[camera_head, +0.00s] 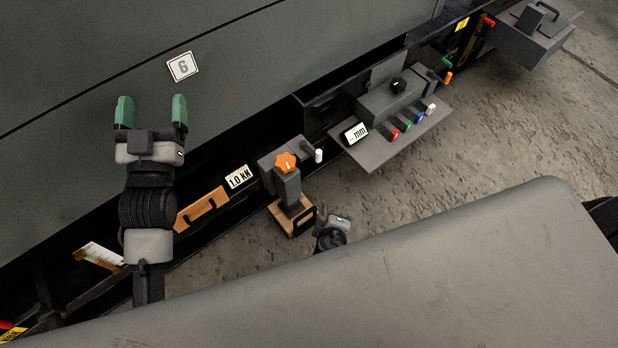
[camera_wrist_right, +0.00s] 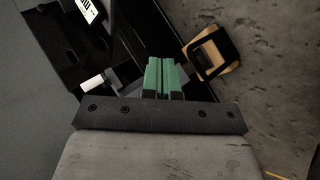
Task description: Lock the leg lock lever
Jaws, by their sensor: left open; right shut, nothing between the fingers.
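A dark leg post (camera_head: 289,188) with an orange star knob (camera_head: 285,162) stands on a wooden block (camera_head: 284,217). A short white-tipped lever (camera_head: 318,156) sticks out of the dark housing beside it; it looks like the lock lever, though no label shows this. A white tip (camera_wrist_right: 93,85) also shows in the right wrist view, left of my right fingers. My right gripper (camera_wrist_right: 161,76) is shut and empty, apart from the white tip; the wooden block (camera_wrist_right: 213,53) is to its upper right. My left gripper (camera_head: 152,110) is open and empty over the grey panel, left of the lever.
A grey shelf (camera_head: 385,150) with coloured knobs and a mm display stands to the right of the lever. A large grey surface (camera_head: 430,270) fills the foreground.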

